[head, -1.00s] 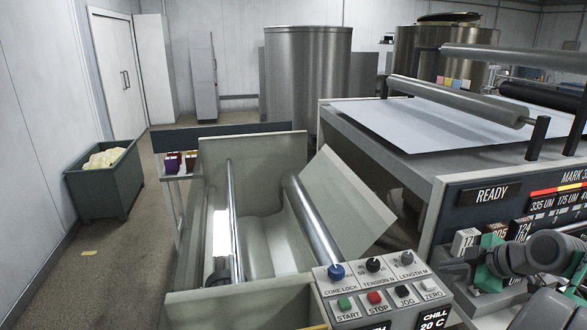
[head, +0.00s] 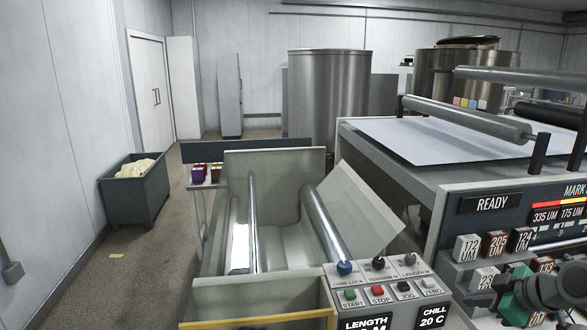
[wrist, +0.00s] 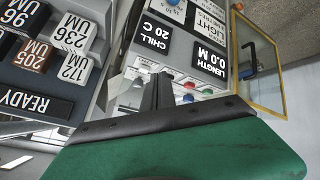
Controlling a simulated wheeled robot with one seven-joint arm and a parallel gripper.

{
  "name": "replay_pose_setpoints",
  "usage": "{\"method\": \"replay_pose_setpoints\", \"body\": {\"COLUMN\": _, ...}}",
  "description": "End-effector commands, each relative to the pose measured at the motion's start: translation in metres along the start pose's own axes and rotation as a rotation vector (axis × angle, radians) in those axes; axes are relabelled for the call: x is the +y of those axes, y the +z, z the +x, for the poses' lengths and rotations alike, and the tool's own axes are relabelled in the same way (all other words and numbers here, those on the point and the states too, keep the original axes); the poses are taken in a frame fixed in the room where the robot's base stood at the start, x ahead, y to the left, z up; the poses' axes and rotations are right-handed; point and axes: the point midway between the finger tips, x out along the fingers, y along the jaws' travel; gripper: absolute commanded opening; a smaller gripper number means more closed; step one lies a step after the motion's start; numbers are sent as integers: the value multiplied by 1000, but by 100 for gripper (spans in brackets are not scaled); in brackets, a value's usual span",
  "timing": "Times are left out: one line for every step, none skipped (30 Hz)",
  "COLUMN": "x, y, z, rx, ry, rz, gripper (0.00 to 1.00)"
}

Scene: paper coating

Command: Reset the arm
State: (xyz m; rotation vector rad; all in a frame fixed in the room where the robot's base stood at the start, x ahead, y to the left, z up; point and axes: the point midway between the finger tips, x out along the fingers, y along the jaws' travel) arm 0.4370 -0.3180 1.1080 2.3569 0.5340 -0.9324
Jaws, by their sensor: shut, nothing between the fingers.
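My gripper (wrist: 160,80) shows in the wrist view as dark fingers beyond a green housing. It is shut and empty, over the machine's control panel. The control panel (head: 388,284) has knobs and START, STOP, JOG and ZERO buttons. Its CHILL display (wrist: 158,35) reads 20 C and its LENGTH display (wrist: 209,57) reads 0.0 M in the wrist view.
Thickness blocks, such as the 205 UM block (head: 496,244), sit by the READY display (head: 492,204). An open trough with rollers (head: 325,222) lies left of the panel. A yellow-edged cover (head: 262,319) is in front. A green bin (head: 136,200) stands on the floor at left.

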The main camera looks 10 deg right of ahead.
Motion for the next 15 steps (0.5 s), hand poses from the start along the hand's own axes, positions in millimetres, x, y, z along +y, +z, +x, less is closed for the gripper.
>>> {"method": "replay_pose_setpoints", "body": {"x": 1, "y": 4, "z": 0, "rx": -14, "ry": 1, "rz": 57, "gripper": 0}}
{"method": "replay_pose_setpoints", "body": {"x": 1, "y": 8, "z": 0, "rx": -24, "ry": 2, "rz": 99, "gripper": 0}}
{"method": "replay_pose_setpoints", "body": {"x": 2, "y": 14, "z": 0, "rx": -42, "ry": 4, "rz": 163, "gripper": 0}}
{"method": "replay_pose_setpoints", "body": {"x": 1, "y": 19, "z": 1, "rx": -57, "ry": 3, "rz": 218, "gripper": 0}}
{"method": "replay_pose_setpoints", "body": {"x": -1, "y": 26, "z": 3, "rx": -74, "ry": 3, "rz": 279, "gripper": 0}}
{"method": "replay_pose_setpoints", "body": {"x": -5, "y": 36, "z": 5, "rx": -99, "ry": 3, "rz": 366, "gripper": 0}}
{"method": "replay_pose_setpoints", "body": {"x": -9, "y": 44, "z": 8, "rx": -120, "ry": 2, "rz": 438, "gripper": 0}}
{"method": "replay_pose_setpoints", "body": {"x": -14, "y": 54, "z": 10, "rx": -143, "ry": 1, "rz": 509, "gripper": 0}}
{"method": "replay_pose_setpoints", "body": {"x": -20, "y": 65, "z": 13, "rx": -172, "ry": 2, "rz": 601, "gripper": 0}}
{"method": "replay_pose_setpoints", "body": {"x": -26, "y": 73, "z": 14, "rx": -195, "ry": 3, "rz": 668, "gripper": 0}}
{"method": "replay_pose_setpoints", "body": {"x": -32, "y": 82, "z": 16, "rx": -220, "ry": 4, "rz": 736, "gripper": 0}}
{"method": "replay_pose_setpoints", "body": {"x": -41, "y": 93, "z": 18, "rx": -252, "ry": 7, "rz": 822, "gripper": 0}}
{"method": "replay_pose_setpoints", "body": {"x": -48, "y": 101, "z": 18, "rx": -277, "ry": 12, "rz": 888, "gripper": 0}}
{"method": "replay_pose_setpoints", "body": {"x": -56, "y": 109, "z": 18, "rx": -305, "ry": 18, "rz": 955, "gripper": 0}}
{"method": "replay_pose_setpoints", "body": {"x": -66, "y": 119, "z": 17, "rx": -343, "ry": 30, "rz": 1044, "gripper": 0}}
